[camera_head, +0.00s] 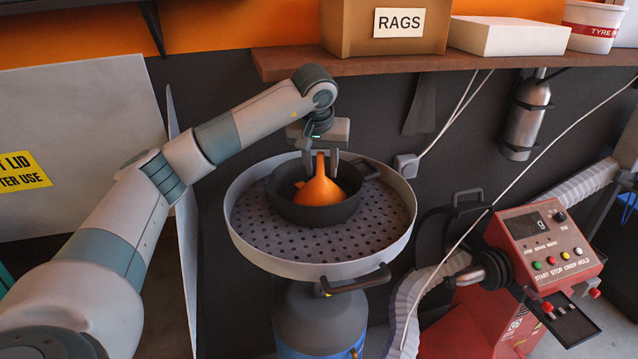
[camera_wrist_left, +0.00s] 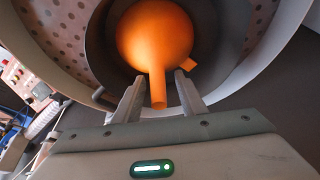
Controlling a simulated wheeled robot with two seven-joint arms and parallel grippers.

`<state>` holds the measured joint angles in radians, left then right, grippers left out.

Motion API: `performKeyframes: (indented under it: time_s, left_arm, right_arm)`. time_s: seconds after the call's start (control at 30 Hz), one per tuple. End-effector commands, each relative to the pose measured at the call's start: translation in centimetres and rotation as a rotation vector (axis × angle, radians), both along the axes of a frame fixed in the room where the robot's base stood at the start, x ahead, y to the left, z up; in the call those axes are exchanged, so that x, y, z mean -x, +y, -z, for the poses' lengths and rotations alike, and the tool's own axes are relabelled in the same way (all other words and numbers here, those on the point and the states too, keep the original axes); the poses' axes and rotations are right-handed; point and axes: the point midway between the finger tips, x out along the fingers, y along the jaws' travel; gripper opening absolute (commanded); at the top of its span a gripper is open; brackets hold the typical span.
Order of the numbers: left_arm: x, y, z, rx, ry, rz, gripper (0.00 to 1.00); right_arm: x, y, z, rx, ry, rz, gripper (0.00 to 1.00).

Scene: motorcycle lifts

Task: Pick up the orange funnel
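The orange funnel (camera_head: 319,188) sits spout up in a dark round pan (camera_head: 340,213) on a perforated round tray (camera_head: 270,243). In the left wrist view the funnel (camera_wrist_left: 155,38) shows its cone and its spout, which points toward my gripper. My left gripper (camera_head: 320,160) is above the pan, pointing down, with its fingers on either side of the spout. In the left wrist view the fingers (camera_wrist_left: 160,90) are apart, with gaps visible beside the spout. My right gripper is in neither view.
A wooden shelf (camera_head: 440,66) with a RAGS box (camera_head: 345,32) runs behind and above the tray. A red control unit (camera_head: 545,245) with a hose stands at the right. A pale panel (camera_head: 80,110) stands at the left. A thin cable crosses the right side.

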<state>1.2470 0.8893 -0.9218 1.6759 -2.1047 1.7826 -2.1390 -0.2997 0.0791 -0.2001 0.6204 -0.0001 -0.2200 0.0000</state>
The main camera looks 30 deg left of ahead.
Motion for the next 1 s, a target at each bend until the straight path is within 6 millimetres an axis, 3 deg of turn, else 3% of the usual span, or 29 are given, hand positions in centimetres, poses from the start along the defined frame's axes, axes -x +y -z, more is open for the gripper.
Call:
performKeyframes:
  time_s: [0.37,0.5,0.53,1.0]
  left_arm:
    - [0.01,-0.04,0.0,0.001,0.0,0.0,0.38]
    - [0.01,-0.04,0.0,0.001,0.0,0.0,0.04]
    - [0.02,-0.04,0.0,0.001,0.0,0.0,0.0]
    - [0.11,-0.11,-0.61,0.001,-0.001,-0.001,0.0]
  right_arm:
    - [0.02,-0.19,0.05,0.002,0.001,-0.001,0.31]
    - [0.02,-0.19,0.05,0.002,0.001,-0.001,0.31]
    - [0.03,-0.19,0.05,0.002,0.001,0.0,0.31]
    - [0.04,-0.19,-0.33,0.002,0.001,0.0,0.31]
